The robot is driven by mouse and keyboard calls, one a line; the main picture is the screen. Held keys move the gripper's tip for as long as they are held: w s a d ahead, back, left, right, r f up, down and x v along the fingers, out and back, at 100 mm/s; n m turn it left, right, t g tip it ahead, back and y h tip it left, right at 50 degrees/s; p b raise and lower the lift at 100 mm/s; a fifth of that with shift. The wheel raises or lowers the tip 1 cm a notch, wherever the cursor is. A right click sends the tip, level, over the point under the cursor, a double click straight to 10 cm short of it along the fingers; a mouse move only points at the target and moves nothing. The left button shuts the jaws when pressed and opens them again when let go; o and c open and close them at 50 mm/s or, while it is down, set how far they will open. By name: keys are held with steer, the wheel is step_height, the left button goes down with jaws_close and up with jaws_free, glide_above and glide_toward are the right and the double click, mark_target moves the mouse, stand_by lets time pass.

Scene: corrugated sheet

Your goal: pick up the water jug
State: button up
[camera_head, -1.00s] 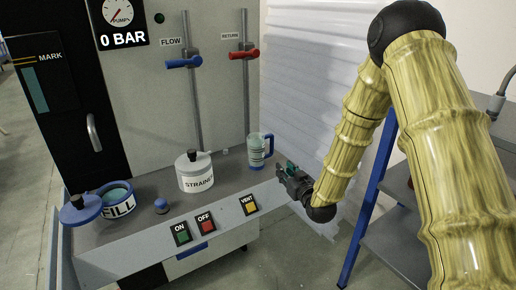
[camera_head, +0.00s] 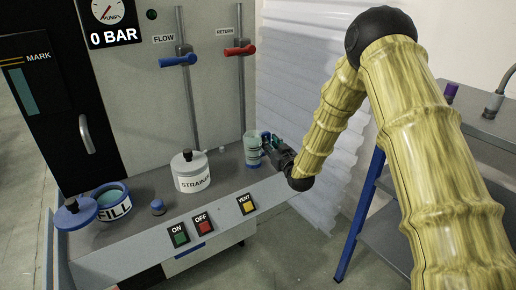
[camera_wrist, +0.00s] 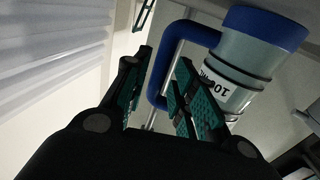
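The water jug (camera_head: 251,151) is a clear, tinted vessel standing on the grey bench top, near its right end. In the wrist view the jug (camera_wrist: 240,65) shows a blue rim, dark bands, a white label and a blue handle (camera_wrist: 156,75). My gripper (camera_head: 269,146) is right beside the jug on its handle side. In the wrist view my gripper (camera_wrist: 163,82) is open, with green-padded fingers apart. The handle's upright part appears between the fingers. I cannot tell if either finger touches it. In the head view my gripper hides the handle.
A white strainer pot (camera_head: 191,172) stands left of the jug. Further left are an open fill port (camera_head: 112,198) and its blue lid (camera_head: 76,212). Blue and red valve levers (camera_head: 178,60) are above. A blue-framed shelf (camera_head: 362,210) stands right; white corrugated sheet (camera_head: 300,100) is behind.

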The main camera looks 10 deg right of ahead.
mark_target(270, 135)
steer(key=shift+w+a, duration=0.1)
steer(key=shift+w, duration=1.05)
steer(key=shift+c, duration=0.2)
jaws_close()
steer(key=shift+r, duration=0.2)
steer(key=shift+r+b, duration=0.4)
steer(key=shift+r, duration=1.05)
steer(key=s+a+r+b, duration=0.1)
steer(key=s+a+b, duration=0.1)
steer(key=s, duration=1.3)
steer(key=shift+s+r+b, duration=0.25)
steer(key=shift+r+b, duration=0.05)
steer(key=shift+b, duration=0.05)
